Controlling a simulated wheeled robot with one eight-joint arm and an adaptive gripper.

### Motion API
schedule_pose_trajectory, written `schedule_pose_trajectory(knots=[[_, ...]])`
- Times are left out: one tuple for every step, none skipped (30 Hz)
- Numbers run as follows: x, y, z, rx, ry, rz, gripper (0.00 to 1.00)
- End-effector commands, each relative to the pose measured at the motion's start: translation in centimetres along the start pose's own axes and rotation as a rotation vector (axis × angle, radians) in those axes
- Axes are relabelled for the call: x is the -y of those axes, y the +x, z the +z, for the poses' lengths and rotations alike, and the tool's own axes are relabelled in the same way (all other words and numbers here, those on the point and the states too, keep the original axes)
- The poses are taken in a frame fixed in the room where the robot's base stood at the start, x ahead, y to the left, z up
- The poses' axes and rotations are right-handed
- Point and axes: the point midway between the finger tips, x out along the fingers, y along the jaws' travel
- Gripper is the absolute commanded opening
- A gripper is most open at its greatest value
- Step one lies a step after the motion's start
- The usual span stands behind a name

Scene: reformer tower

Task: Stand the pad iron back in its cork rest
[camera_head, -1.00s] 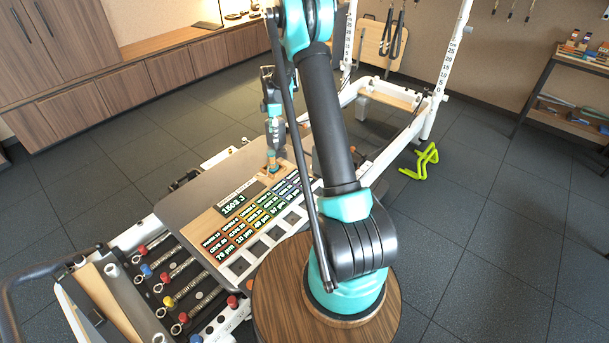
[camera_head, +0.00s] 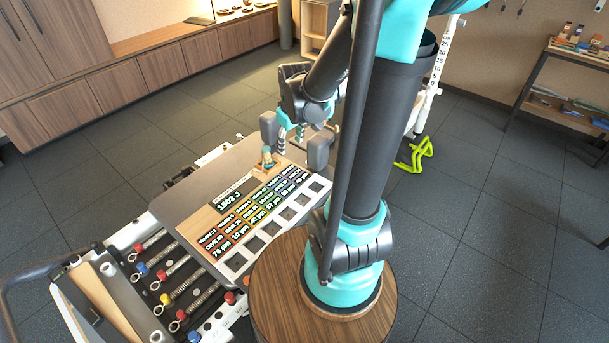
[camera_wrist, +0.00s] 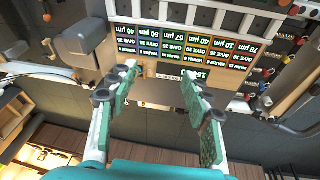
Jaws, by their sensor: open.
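The pad iron (camera_head: 267,155) is a small teal-and-tan piece at the far edge of the board. It looks roughly upright on the orange-brown cork rest (camera_head: 269,166), though it is too small to tell how well it is seated. My gripper (camera_head: 291,140) is open and empty, apart from the iron, a little above and to its right in the head view. In the wrist view my gripper (camera_wrist: 160,76) shows two spread fingers with nothing between them but the board's edge behind. A small tan patch there may be the rest.
The board (camera_head: 236,222) has a display, coloured labels and a row of square recesses. Grey padded blocks (camera_head: 318,152) stand near my gripper. Springs with coloured knobs (camera_head: 165,275) lie at the lower left. Yellow-green hurdles (camera_head: 414,155) stand on open floor.

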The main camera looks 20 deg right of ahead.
Motion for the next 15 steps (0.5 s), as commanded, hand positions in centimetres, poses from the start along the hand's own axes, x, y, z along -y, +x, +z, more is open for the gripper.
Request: schedule_pose_trajectory(knots=[[0.8,-0.4,1.7,-0.010,0.053,0.006,0.49],[1.1,-0.6,2.6,-0.016,0.086,0.010,0.49],[1.7,-0.8,3.8,-0.024,0.132,0.014,0.49],[2.0,-0.9,4.7,-0.030,0.166,0.017,0.49],[2.4,-0.9,5.5,-0.037,0.199,0.020,0.49],[2.9,-1.0,6.6,-0.045,0.241,0.023,0.49],[3.2,-1.0,7.3,-0.050,0.271,0.025,0.49],[3.6,-1.0,8.1,-0.056,0.299,0.026,0.49],[3.9,-1.0,8.9,-0.063,0.334,0.028,0.49],[4.2,-1.0,9.5,-0.068,0.357,0.030,0.49],[4.4,-0.9,10.0,-0.073,0.378,0.031,0.49],[4.7,-0.9,10.6,-0.077,0.401,0.031,0.49],[4.8,-0.8,10.9,-0.080,0.417,0.032,0.49],[5.0,-0.8,11.2,-0.083,0.429,0.032,0.49],[5.1,-0.8,11.6,-0.085,0.443,0.033,0.49]])
